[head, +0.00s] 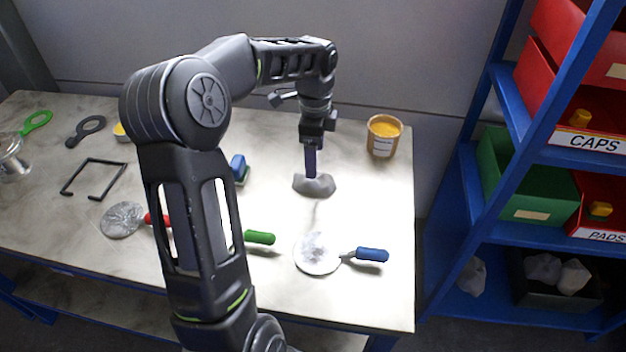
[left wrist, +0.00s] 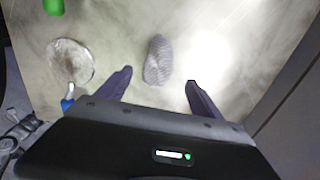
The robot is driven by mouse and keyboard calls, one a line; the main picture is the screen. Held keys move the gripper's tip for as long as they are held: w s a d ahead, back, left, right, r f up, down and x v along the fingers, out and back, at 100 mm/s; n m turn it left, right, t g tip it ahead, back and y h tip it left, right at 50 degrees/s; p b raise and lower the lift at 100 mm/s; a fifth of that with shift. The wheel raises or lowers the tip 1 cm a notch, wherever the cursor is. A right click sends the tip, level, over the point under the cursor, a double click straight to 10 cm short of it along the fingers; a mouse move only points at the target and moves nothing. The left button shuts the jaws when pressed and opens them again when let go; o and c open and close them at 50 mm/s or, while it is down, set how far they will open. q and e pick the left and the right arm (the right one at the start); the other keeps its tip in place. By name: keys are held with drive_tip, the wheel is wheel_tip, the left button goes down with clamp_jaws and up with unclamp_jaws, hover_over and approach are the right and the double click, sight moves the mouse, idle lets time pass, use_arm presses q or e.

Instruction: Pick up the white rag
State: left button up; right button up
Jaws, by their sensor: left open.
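The white rag (head: 316,186), a small crumpled greyish-white lump, lies on the light table near its right side. My left gripper (head: 311,168) points down right above it in the head view, and the fingers overlap the rag's back edge there. In the left wrist view the rag (left wrist: 157,60) shows ribbed cloth, just beyond and between the two spread fingertips (left wrist: 160,78). The left gripper is open and empty. I cannot tell exactly how much height is left between fingertips and rag. My right gripper is not in view.
A blue-handled round tool (head: 318,255) lies in front of the rag. A yellow-topped tub (head: 383,136) stands behind right, and a blue block (head: 239,168) lies left. A blue shelf with bins (head: 525,180) stands right, with whitish lumps in its black bin (head: 560,295).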

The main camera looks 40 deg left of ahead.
sight(315, 182)
use_arm(q)
drive_tip(key=shift+f, duration=1.2)
drive_tip(key=shift+s+d+f+p, duration=0.1)
drive_tip(key=shift+f+p, duration=0.3)
drive_tip(key=shift+f, duration=0.1)
wheel_tip(315, 182, down, 4)
drive_tip(key=shift+f+p, duration=0.1)
drive_tip(key=shift+p, duration=0.35)
drive_tip(key=c, duration=1.5)
